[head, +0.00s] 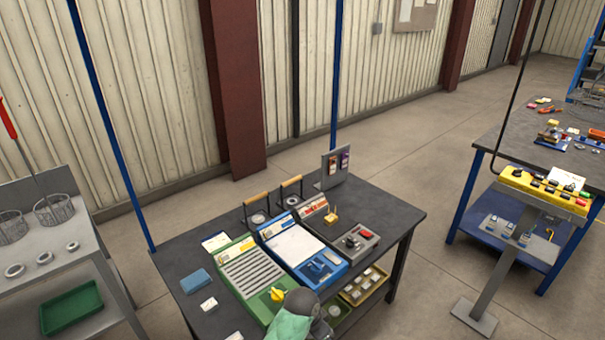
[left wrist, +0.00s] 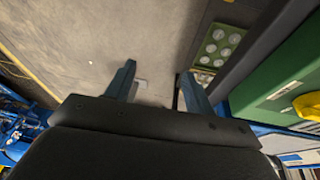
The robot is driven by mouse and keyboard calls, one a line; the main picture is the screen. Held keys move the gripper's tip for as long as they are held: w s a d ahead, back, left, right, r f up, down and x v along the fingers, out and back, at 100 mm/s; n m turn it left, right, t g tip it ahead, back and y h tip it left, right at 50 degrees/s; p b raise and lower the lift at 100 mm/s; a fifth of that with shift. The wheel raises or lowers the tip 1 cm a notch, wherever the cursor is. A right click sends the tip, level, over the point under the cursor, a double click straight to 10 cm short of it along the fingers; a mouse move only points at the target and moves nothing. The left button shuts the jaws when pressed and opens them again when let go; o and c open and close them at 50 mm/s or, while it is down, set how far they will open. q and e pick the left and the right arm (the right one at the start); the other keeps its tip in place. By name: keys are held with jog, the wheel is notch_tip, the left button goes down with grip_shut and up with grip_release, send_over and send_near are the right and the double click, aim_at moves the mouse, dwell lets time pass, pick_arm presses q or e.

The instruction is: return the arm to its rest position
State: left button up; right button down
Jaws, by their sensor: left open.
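In the left wrist view my left gripper (left wrist: 158,69) is open, its two dark blue fingers apart with nothing held between them. The floor shows beyond the fingers. The green panel box (left wrist: 285,70) with a yellow knob (left wrist: 307,106) is close by on the right of that view, apart from the fingers. In the head view the left gripper cannot be made out; a grey and green arm part of mine shows at the bottom centre, beside the yellow knob (head: 277,294). My right gripper is in neither view.
The dark worktable (head: 393,210) carries the green box (head: 255,275), a blue-framed tray (head: 305,247) and a grey control box (head: 355,240). A tray with round discs (left wrist: 220,45) lies lower, beside the fingers. A grey rack (head: 95,235) stands left; a yellow button panel (head: 540,190) stands right.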

pick_arm(q)
jog(key=s+a+r+n+t+y, duration=0.15)
jog(key=s+a+r+n, duration=0.25)
jog(key=s+a, duration=0.9)
jog(key=s+a+r+n+t+y, duration=0.1)
jog(key=s+a+r+n+y, duration=0.3)
jog(key=s+a, duration=0.9)
notch_tip(320, 180, down, 29)
jog(key=w+g+h+b, duration=0.1)
jog(key=w+h, duration=0.2)
jog(key=s+f, duration=0.4)
jog(key=f, duration=0.7)
jog(key=s+d+f+b, duration=0.1)
jog(key=s+f, duration=0.3)
jog(key=f, duration=0.7)
jog(key=shift+s+f+g, duration=0.2)
jog(key=shift+s+g, duration=0.05)
jog(key=shift+g, duration=0.2)
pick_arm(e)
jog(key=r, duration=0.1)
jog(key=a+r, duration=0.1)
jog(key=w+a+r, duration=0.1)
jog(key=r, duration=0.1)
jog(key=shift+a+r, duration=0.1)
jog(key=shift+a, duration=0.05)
pick_arm(q)
jog(key=shift+y, duration=0.25)
